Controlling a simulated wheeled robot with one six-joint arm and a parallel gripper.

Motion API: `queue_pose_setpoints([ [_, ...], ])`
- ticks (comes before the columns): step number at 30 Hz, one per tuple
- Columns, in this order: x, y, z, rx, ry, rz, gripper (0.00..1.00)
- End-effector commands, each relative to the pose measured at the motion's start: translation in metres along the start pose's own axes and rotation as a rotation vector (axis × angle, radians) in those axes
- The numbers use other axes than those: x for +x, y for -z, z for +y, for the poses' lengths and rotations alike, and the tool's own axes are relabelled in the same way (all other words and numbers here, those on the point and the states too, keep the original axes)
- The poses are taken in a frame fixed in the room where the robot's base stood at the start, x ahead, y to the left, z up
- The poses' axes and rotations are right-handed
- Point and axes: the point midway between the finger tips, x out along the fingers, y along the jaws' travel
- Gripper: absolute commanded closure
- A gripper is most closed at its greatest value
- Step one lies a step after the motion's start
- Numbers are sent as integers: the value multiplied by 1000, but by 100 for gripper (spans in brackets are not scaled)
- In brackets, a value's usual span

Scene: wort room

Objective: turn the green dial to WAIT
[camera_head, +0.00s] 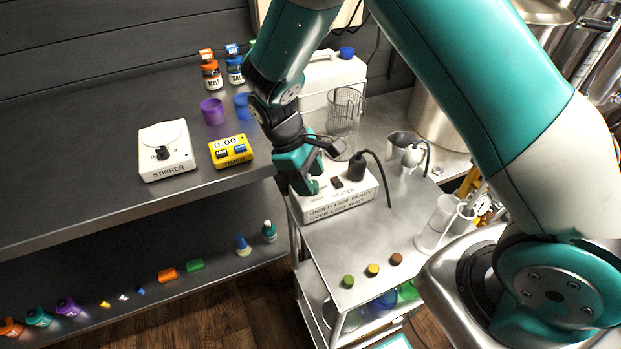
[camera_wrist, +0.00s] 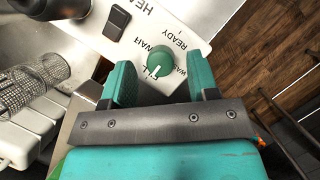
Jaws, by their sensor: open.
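The green dial (camera_wrist: 160,63) sits on the white heater box (camera_head: 345,203). In the wrist view it is round, with a pale pointer line toward the FILL label; READY and WAIT are printed around it. My gripper (camera_wrist: 160,72) is open, its teal fingers on either side of the dial with visible gaps. I cannot tell how deep the fingertips reach. In the head view my gripper (camera_head: 302,178) is over the left end of the box and hides most of the dial. The box front reads "UNDER 1.020 READY" and "OVER 1.020 WAIT".
A black plug with cable (camera_head: 357,165) and a dark switch (camera_wrist: 117,23) are on the box beside the dial. A wire-mesh cylinder (camera_head: 346,112) stands behind. The yellow timer (camera_head: 231,151) and stirrer (camera_head: 166,150) stand on the left bench. The cart's front is mostly clear.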

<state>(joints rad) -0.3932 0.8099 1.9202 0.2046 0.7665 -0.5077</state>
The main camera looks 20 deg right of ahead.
Motion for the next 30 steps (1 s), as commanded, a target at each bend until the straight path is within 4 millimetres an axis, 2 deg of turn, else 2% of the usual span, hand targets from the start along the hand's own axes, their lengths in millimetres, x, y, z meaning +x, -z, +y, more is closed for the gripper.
queue_pose_setpoints([
  [4, 10, 0, 0, 0, 1, -1, 46],
  [13, 12, 0, 0, 0, 1, 0, 46],
  [19, 12, 0, 0, 0, 1, 0, 92],
  [30, 11, 0, 0, 43, 19, 1, 93],
])
